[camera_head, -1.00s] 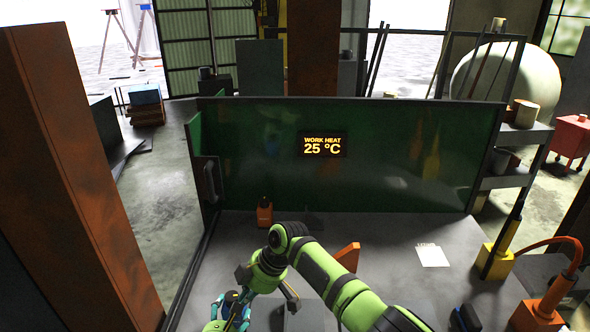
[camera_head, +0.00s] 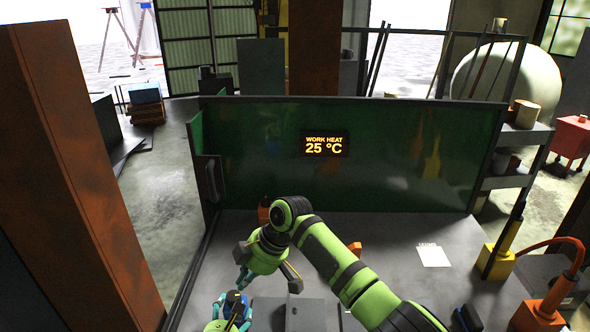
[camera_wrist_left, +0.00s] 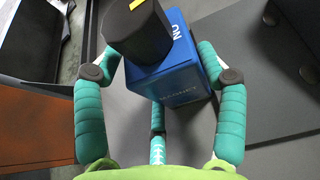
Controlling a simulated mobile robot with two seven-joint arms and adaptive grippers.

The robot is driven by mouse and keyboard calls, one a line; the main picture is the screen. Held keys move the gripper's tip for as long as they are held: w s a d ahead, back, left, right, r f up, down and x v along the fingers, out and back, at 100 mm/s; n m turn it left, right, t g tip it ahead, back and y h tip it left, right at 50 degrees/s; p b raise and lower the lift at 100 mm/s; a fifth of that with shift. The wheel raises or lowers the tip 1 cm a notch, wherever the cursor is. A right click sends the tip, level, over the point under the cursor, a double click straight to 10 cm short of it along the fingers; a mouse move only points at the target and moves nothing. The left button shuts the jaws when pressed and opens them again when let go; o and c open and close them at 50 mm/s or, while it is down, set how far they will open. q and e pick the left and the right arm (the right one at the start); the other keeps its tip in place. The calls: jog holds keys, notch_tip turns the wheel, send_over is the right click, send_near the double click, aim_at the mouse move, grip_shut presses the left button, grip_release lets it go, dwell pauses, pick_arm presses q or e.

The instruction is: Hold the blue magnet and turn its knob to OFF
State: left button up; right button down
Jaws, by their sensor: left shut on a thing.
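The blue magnet (camera_wrist_left: 185,75) is a blue box with a black round knob (camera_wrist_left: 137,32) that has a yellow mark on top. Lettering that looks like ON, turned over, shows on the box near the knob. My left gripper (camera_wrist_left: 160,85) has its teal fingers around the box and is shut on it. In the head view the left gripper (camera_head: 232,308) is low in the picture, with a small part of the magnet (camera_head: 237,298) showing. My right gripper (camera_head: 267,276) is above it in the picture, its grey fingers spread and empty. The head view does not show the knob's setting clearly.
A grey block (camera_head: 304,314) stands right of the left gripper. A white paper (camera_head: 434,256) lies on the grey table (camera_head: 395,235). A green panel (camera_head: 400,160) closes the back. A yellow fixture (camera_head: 496,260) stands right.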

pick_arm(q)
jog(key=shift+d, duration=0.1)
jog(key=o, duration=1.7)
